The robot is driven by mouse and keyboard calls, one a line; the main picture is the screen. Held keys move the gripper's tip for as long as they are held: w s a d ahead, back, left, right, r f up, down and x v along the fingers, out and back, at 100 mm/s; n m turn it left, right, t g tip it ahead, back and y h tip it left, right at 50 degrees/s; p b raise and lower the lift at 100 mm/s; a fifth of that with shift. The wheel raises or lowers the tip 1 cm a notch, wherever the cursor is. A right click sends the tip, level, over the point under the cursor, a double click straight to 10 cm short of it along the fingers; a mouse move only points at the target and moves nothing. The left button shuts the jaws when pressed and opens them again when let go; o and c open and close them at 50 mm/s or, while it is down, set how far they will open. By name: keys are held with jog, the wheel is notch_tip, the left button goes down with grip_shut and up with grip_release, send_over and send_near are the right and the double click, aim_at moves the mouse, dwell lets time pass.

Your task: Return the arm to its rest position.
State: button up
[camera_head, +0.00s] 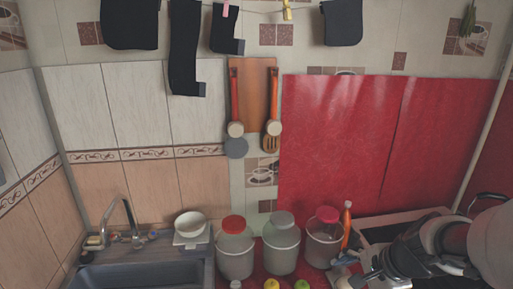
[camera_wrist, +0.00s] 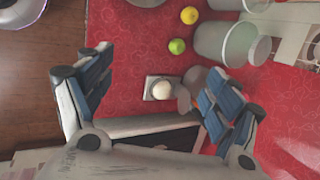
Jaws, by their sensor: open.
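My gripper (camera_wrist: 145,85) is open in the wrist view, with its blue-padded fingers spread wide and nothing held between them. It points down over the red oilcloth counter (camera_wrist: 135,60). A small pale round item (camera_wrist: 162,89) on a square grey base shows between the fingers, below them. A grey-brown object lies beside the right finger and is partly hidden by it. In the head view my arm reaches in from the right edge, and my gripper (camera_head: 372,277) is low at the lower right, near the stove; its fingertips are hard to make out there.
Three lidded jars (camera_head: 282,245) stand along the back wall. A sink (camera_head: 140,275) with a tap is at the left, and a white scale with a bowl (camera_head: 191,226) stands beside it. A yellow fruit (camera_wrist: 189,15) and a green fruit (camera_wrist: 177,46) lie near a jar.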

jog(key=s+a+r+n+h, duration=0.1)
jog(key=s+a+r+n, duration=0.2)
jog(key=s+n, duration=0.5)
jog(key=s+a+r+n+h, duration=0.2)
jog(key=s+a+r+n, duration=0.2)
jog(key=s+n, duration=0.4)
jog(key=shift+s+r, duration=0.3)
jog(key=shift+s, duration=0.95)
